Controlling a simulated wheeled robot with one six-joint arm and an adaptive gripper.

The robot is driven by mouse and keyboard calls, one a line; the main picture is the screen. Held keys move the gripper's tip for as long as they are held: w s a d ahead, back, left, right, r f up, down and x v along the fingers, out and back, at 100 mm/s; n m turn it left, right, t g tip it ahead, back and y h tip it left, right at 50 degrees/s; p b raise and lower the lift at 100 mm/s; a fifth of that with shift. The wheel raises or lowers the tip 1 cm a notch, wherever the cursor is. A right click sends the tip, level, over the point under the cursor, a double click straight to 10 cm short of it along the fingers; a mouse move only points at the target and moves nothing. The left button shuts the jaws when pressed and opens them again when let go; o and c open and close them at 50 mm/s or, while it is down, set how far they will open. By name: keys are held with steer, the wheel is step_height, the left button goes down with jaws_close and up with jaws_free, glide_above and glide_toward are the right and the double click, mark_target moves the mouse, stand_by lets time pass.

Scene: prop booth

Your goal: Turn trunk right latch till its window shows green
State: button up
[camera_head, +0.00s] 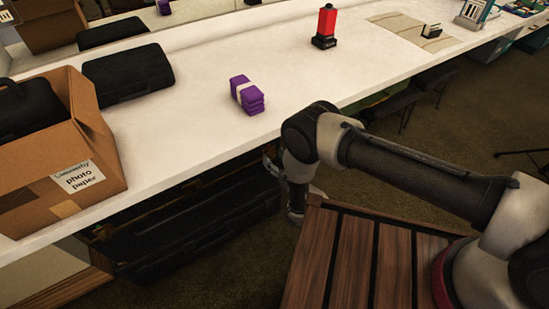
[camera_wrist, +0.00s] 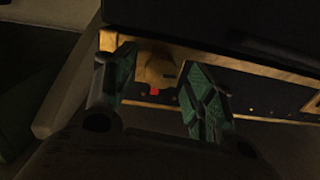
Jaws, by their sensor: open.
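The black trunk (camera_head: 190,225) stands under the counter in the head view. Its dark front with brass trim (camera_wrist: 230,65) fills the upper part of the dim wrist view. A brass latch (camera_wrist: 153,68) sits on that front, with a small red window (camera_wrist: 155,91) at its lower edge. My gripper (camera_wrist: 158,75) is open, with one green-padded finger on each side of the latch. I cannot tell whether either finger touches it.
The white counter (camera_head: 200,120) overhangs the trunk. On it are a cardboard box (camera_head: 100,135), a black case (camera_head: 130,72), a purple bundle (camera_head: 246,95) and a red-and-black object (camera_head: 326,25). Carpet (camera_head: 460,120) lies open at the right.

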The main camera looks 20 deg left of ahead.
steer(key=shift+w+a, duration=0.25)
steer(key=shift+a, duration=0.1)
steer(key=c, duration=1.1)
steer(key=shift+o, duration=0.2)
